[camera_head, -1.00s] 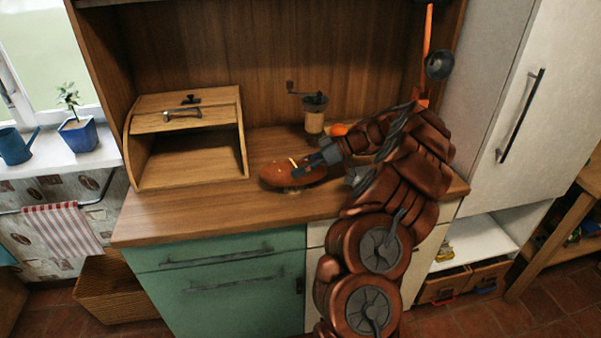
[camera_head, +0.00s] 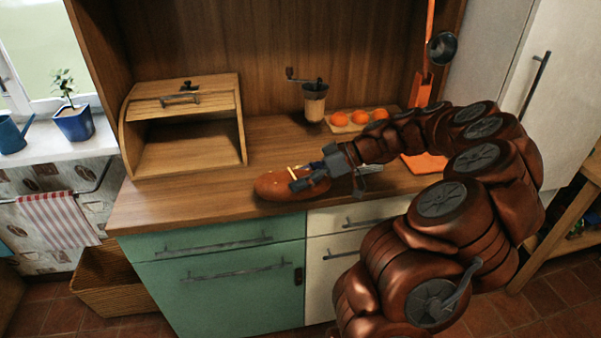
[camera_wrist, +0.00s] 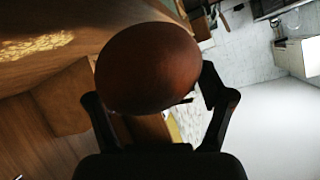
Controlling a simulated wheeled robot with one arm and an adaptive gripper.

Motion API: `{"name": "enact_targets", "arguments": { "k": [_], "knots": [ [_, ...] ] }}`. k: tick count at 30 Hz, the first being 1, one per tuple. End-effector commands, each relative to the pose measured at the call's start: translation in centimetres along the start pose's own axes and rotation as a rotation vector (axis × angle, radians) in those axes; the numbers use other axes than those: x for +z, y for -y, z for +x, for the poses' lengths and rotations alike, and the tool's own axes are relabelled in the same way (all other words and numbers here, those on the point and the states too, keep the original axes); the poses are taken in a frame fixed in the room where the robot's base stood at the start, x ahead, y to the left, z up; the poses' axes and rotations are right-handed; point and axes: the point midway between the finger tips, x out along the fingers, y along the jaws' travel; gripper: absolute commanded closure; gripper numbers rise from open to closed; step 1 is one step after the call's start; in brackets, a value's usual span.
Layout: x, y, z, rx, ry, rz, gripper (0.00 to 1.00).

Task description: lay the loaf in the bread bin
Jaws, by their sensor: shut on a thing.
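The loaf (camera_head: 275,186) is a brown oval with pale score marks on top, near the counter's front edge. My gripper (camera_head: 308,178) is shut on its right end. In the wrist view the round brown end of the loaf (camera_wrist: 148,68) fills the space between the two dark fingers (camera_wrist: 158,112). I cannot tell whether the loaf's underside touches the counter. The wooden bread bin (camera_head: 237,135) stands at the counter's left, behind and left of the loaf. Its roll front is up and its inside looks empty.
A coffee grinder (camera_head: 314,104) stands behind the loaf. A board with oranges (camera_head: 359,118) and an orange stand with a ladle (camera_head: 441,47) are to the right. The counter (camera_head: 190,207) is clear between loaf and bin.

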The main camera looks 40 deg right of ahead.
Motion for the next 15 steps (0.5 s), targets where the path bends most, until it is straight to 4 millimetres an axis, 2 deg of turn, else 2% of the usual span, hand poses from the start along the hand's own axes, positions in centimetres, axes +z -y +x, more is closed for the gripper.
{"name": "enact_targets", "arguments": {
  "k": [7, 15],
  "knots": [
    [0.6, 2.4, 0.0, 0.0, -0.002, -0.001, 0.86],
    [0.8, 3.1, 0.0, 0.001, -0.001, -0.001, 0.86]
  ]
}}
